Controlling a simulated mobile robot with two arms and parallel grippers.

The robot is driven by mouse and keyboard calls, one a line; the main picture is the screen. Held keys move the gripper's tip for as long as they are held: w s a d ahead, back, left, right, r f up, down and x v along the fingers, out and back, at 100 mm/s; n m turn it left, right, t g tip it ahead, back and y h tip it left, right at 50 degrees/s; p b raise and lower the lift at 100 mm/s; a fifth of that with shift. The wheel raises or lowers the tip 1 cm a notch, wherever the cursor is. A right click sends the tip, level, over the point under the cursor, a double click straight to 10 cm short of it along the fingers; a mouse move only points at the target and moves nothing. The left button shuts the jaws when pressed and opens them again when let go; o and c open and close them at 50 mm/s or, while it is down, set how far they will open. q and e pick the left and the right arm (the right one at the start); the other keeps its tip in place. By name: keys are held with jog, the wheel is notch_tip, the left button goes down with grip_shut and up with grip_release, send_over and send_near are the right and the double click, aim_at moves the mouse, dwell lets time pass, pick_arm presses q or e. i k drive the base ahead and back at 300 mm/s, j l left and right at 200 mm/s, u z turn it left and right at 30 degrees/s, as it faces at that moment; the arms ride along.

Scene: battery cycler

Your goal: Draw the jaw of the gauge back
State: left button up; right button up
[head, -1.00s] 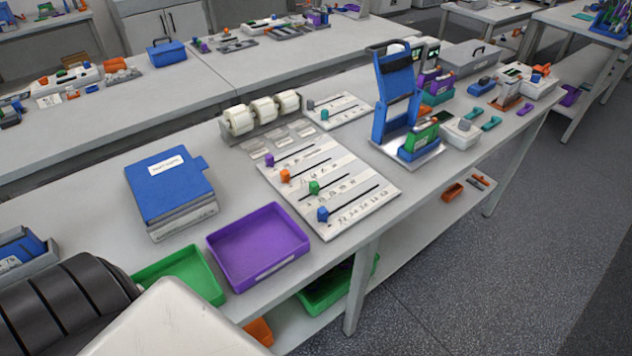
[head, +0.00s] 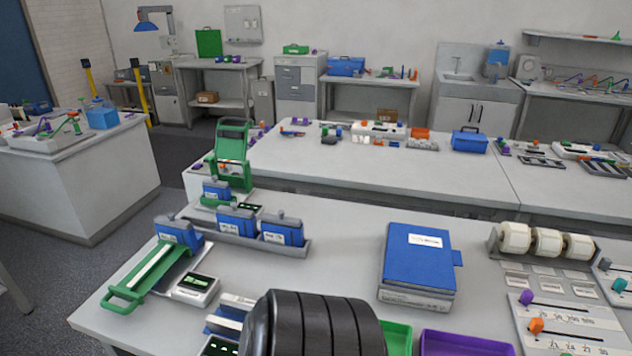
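I cannot tell for certain which item is the gauge. At the front left of the near bench lies a green frame with a pale rail (head: 150,270). A blue block (head: 179,233) sits at its far end. A small grey box with a lit green display (head: 196,289) is beside it. Nearer, a blue and white device (head: 228,318) with a dark display is partly hidden by a black ribbed cylinder, probably part of my arm. No jaw can be made out clearly. Neither of my grippers is in view.
A grey tray (head: 300,246) holds blue blocks. A raised green frame (head: 232,165) stands behind it. A blue binder (head: 417,256) lies right of centre, with a purple tray (head: 465,343) in front. The bench between the grey tray and binder is clear.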

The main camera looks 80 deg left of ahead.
aim_at(132, 287)
jog(key=u, duration=4)
